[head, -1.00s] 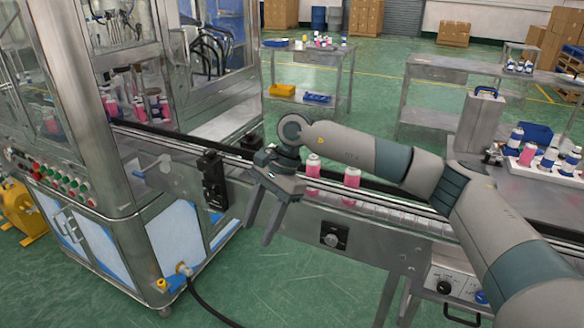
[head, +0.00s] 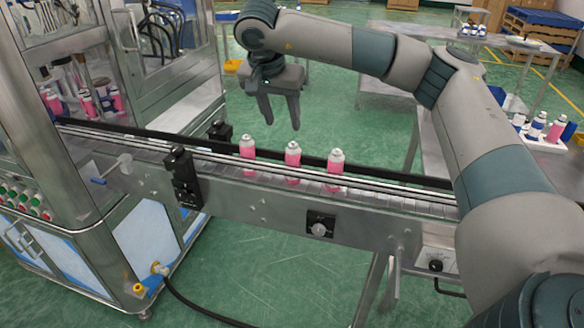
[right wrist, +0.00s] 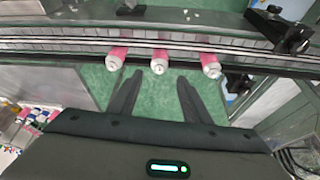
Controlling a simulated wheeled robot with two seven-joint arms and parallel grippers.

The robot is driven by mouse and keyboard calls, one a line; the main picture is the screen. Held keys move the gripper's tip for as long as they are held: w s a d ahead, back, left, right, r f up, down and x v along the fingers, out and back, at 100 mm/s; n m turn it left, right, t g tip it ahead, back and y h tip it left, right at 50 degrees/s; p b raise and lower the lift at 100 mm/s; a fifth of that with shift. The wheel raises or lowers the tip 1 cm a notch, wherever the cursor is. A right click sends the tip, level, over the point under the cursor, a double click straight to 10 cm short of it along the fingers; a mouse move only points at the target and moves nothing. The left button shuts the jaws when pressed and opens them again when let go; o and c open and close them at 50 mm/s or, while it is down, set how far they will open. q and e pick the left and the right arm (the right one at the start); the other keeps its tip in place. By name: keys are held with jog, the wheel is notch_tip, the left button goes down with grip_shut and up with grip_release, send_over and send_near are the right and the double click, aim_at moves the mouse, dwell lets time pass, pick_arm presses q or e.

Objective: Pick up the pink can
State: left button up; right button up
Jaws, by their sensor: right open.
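Three pink cans with pale tops stand upright in a row on the conveyor: a left can (head: 247,154), a middle can (head: 292,160) and a right can (head: 335,169). My right gripper (head: 282,124) is open and empty, fingers pointing down, above and behind the row near the middle can. In the right wrist view the fingertips (right wrist: 156,76) are spread below the middle can (right wrist: 159,62), with the other cans (right wrist: 117,59) and (right wrist: 210,66) to either side. No can is between the fingers. My left gripper is not in view.
The conveyor (head: 260,215) has rails along both sides and black sensor blocks (head: 183,178) at the left. The glass-walled machine (head: 70,130) stands left with more pink cans inside. A white tray (head: 545,140) with bottles is at the right. Green floor lies behind the conveyor.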

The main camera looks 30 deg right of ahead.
aim_at(291, 150)
jog(key=p+x, duration=0.4)
jog(key=x, duration=0.6)
jog(key=shift+w+d+f+p, duration=0.1)
jog(key=shift+f+p, duration=0.2)
jog(key=shift+p, duration=0.05)
jog(key=shift+x, duration=0.8)
jog(key=shift+w+d+f+p, duration=0.15)
jog(key=shift+f+p, duration=0.15)
jog(key=shift+p, duration=0.25)
jog(key=shift+w+d+f+p, duration=0.1)
jog(key=shift+d+f+p, duration=0.15)
jog(key=shift+p, duration=0.25)
jog(key=p+x, duration=0.1)
jog(key=x, duration=0.2)
jog(key=shift+p, duration=0.3)
jog(key=shift+w+f, duration=0.1)
jog(key=shift+f, duration=0.3)
jog(key=c, duration=0.8)
